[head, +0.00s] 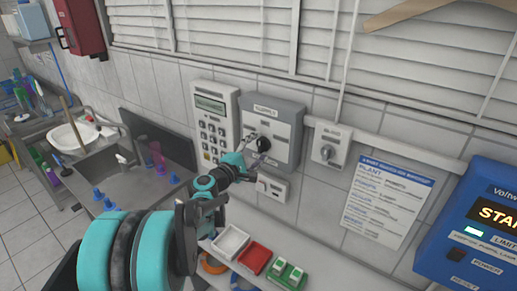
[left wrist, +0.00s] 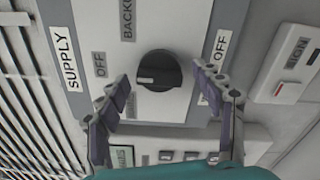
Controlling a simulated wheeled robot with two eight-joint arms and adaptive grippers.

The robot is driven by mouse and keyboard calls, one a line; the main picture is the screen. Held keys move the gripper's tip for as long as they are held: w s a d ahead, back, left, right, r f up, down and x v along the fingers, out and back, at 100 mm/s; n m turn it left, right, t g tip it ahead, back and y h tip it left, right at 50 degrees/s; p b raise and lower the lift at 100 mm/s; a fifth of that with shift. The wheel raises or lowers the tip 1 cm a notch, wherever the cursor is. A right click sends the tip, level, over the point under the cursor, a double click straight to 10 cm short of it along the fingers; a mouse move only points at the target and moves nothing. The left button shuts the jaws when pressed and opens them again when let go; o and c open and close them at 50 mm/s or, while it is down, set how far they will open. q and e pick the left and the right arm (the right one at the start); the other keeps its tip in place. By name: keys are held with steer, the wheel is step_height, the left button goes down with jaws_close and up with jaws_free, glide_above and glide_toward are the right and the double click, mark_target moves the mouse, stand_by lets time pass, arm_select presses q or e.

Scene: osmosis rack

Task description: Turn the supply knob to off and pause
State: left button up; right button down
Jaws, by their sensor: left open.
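The supply knob (left wrist: 158,70) is a round black dial with a pale mark on its left side in the left wrist view. It sits on a light plate in the grey supply panel (left wrist: 67,60), which carries a SUPPLY label, two OFF labels and a partly cut BACKUP label. Another label is partly hidden by a finger. In the head view the panel (head: 285,112) is on the tiled wall, with the knob (head: 264,145) low on it. My left gripper (left wrist: 163,92) is open, its fingers on either side in front of the knob; contact is not clear. It also shows in the head view (head: 256,150).
A keypad box (head: 213,122) is close left of the panel, and a small switch box (head: 272,187) is below it. Another rotary switch (head: 327,151) is to the right. Below are white (head: 230,229) and red (head: 254,258) trays. A blue unit (head: 470,240) stands far right.

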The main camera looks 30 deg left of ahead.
arm_select(q)
steer(key=s, duration=1.1)
steer(key=shift+s+a, duration=0.4)
steer(key=shift+a, duration=0.05)
steer(key=s+d+f+m+g+h+b, duration=0.1)
steer(key=s+d+f+m+g+b, duration=0.15)
steer(key=d+f+m, duration=0.35)
steer(key=s+d+f+m+g+h+b, duration=0.1)
steer(key=d+f+m+g+b, duration=0.15)
steer(key=d+f, duration=0.4)
steer(key=s+d+f+m+g+b, duration=0.2)
steer(key=d+f+m+g, duration=0.1)
steer(key=d, duration=0.5)
steer(key=s+d+f+m+g+y+b, duration=0.2)
steer(key=s+f+m+y+b, duration=0.1)
steer(key=s+f+m, duration=0.6)
steer(key=shift+s+f+g+y+b, duration=0.3)
steer(key=shift+s+g+b, duration=0.15)
steer(key=shift+s, duration=0.4)
